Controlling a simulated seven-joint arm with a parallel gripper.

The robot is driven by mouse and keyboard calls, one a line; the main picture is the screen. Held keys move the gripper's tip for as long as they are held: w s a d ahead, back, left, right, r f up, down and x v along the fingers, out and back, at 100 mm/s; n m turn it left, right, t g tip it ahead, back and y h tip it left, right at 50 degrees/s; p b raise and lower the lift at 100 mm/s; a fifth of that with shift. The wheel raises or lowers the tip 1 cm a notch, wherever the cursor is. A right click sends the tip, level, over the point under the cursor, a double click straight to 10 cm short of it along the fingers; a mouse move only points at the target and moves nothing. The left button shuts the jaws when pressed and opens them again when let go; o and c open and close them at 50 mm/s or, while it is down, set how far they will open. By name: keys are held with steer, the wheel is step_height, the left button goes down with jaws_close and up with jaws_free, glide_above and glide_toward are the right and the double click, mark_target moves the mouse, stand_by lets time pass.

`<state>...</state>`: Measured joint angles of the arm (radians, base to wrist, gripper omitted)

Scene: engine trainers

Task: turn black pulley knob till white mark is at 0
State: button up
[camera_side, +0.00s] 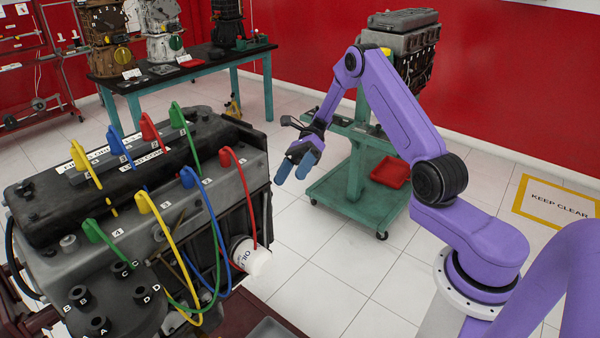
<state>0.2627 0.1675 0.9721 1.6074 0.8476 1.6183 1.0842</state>
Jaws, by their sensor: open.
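My gripper (292,175) hangs in the air in the middle of the view, with its two blue fingers apart, pointing down, and nothing between them. It is right of the near engine block (225,215) and apart from it. The engine carries red, blue, green and yellow plug leads, black posts lettered A to D (80,295), and a white oil filter (250,257) on its right side. I cannot make out a black pulley knob, a white mark or a 0 on this engine. The engine's lower front is cut off by the frame edge.
A green wheeled stand (345,205) with a red tray (390,172) stands behind my arm. The tiled floor between engine and stand is clear.

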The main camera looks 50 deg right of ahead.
steer(key=shift+s+r, duration=0.3)
steer(key=shift+s, duration=0.4)
steer(key=shift+s+r, duration=0.3)
steer(key=shift+s, duration=0.35)
steer(key=w+d+r+m+t+h, duration=0.1)
steer(key=w+d+m+h, duration=0.3)
steer(key=m, duration=0.7)
steer(key=w+d+r+m+h, duration=0.1)
steer(key=w+r+m+h, duration=0.1)
steer(key=w+m, duration=0.6)
steer(key=w+d+r+m+t+h, duration=0.1)
steer(key=w+d+m+h, duration=0.25)
steer(key=m, duration=0.95)
steer(key=shift+n, duration=0.3)
steer(key=x, duration=1.1)
steer(key=a+x, duration=0.1)
steer(key=x, duration=0.5)
